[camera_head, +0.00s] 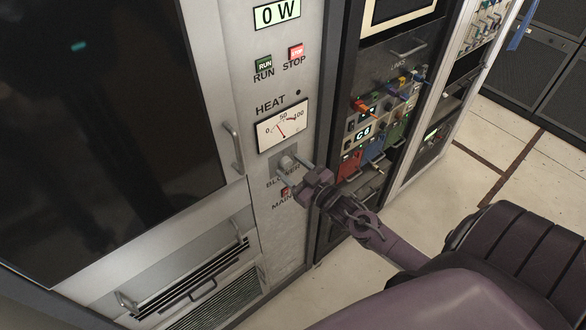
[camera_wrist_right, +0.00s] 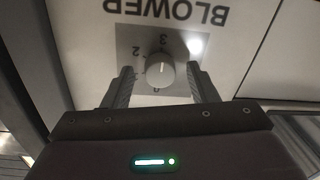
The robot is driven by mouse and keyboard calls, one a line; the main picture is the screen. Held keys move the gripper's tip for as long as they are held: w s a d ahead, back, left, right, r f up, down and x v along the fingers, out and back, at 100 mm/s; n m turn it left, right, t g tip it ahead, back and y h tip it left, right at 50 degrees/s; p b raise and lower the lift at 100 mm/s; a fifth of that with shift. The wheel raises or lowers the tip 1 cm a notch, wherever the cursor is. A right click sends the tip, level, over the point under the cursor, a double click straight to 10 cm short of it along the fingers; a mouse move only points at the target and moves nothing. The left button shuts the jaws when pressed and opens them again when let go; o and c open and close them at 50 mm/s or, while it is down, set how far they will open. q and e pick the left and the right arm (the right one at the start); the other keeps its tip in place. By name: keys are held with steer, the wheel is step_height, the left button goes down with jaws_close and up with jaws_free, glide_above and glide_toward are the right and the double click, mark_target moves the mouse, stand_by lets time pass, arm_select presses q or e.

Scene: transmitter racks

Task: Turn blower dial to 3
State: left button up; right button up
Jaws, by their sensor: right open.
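The blower dial (camera_head: 286,162) is a round light-grey knob on a grey square plate, below the heat meter on the rack front. It also shows in the right wrist view (camera_wrist_right: 160,72), upside down, with the digits 2 and 3 readable on the plate near it. I cannot clearly tell where its pointer mark stands. My right gripper (camera_head: 291,170) is open in front of the panel. In the wrist view its two fingers (camera_wrist_right: 159,69) stand on either side of the dial, with gaps between them and the knob. My left gripper is not in view.
Above the dial are the heat meter (camera_head: 283,125), the green RUN button (camera_head: 264,63) and the red STOP button (camera_head: 296,52). A vertical door handle (camera_head: 233,148) stands out on the left. A rack with coloured modules (camera_head: 372,150) is on the right.

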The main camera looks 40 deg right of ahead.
steer(key=shift+s, duration=0.1)
steer(key=shift+s+f, duration=0.1)
steer(key=shift+s, duration=0.2)
steer(key=s+d+b, duration=0.1)
steer(key=s+b, duration=0.1)
steer(key=s, duration=0.5)
stand_by(0.3)
